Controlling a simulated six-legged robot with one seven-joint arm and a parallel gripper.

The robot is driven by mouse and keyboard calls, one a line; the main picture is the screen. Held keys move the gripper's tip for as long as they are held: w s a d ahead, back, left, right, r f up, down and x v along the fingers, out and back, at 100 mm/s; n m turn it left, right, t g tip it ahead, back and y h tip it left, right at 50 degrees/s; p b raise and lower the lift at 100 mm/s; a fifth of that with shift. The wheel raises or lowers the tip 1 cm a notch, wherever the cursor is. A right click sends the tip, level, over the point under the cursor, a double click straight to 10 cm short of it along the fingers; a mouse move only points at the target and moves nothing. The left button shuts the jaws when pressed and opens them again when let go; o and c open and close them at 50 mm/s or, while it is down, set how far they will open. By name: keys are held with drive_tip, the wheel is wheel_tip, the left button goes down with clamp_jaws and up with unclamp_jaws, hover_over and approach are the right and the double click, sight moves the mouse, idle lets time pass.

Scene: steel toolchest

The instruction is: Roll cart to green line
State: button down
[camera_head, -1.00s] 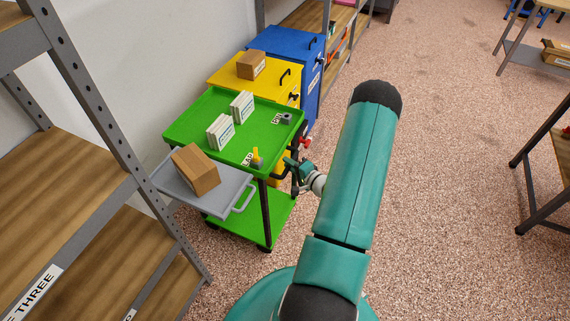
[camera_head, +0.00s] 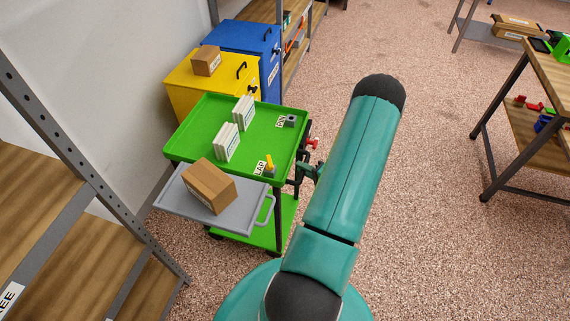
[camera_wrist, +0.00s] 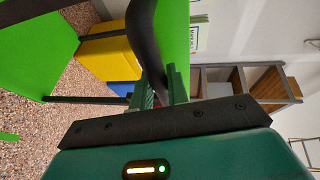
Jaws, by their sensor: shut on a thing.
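The green cart (camera_head: 262,150) stands in the body camera view, left of my arm, with a lower green shelf and a grey fold-out side shelf (camera_head: 232,211). My gripper (camera_head: 308,172) is at the cart's right side. In the wrist view my gripper (camera_wrist: 160,95) is shut on a dark bar, the cart's handle (camera_wrist: 147,45). The cart's green panels fill the upper part of that view. White manuals (camera_head: 228,142), a small yellow item (camera_head: 270,164) and a small grey item (camera_head: 291,121) sit on the top tray. A cardboard box (camera_head: 209,187) rests on the grey shelf.
Yellow (camera_head: 205,82) and blue (camera_head: 240,42) cabinets stand behind the cart. A wooden shelving unit (camera_head: 45,205) is at the near left, close to the grey shelf. A workbench (camera_head: 552,62) stands at the right. The speckled floor (camera_head: 430,180) between is clear.

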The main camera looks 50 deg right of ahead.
drive_tip(key=s+d, duration=0.2)
drive_tip(key=s, duration=0.4)
drive_tip(key=s+d, duration=0.2)
drive_tip(key=s, duration=0.5)
drive_tip(key=shift+d, duration=0.35)
drive_tip(key=c, duration=1.4)
unclamp_jaws()
drive_tip(key=shift+s, duration=0.1)
drive_tip(key=s, duration=0.4)
drive_tip(key=s+r, duration=0.1)
drive_tip(key=s, duration=0.4)
drive_tip(key=s+r, duration=0.1)
drive_tip(key=s, duration=0.3)
drive_tip(key=shift+s+a+r, duration=0.25)
drive_tip(key=shift+a, duration=0.15)
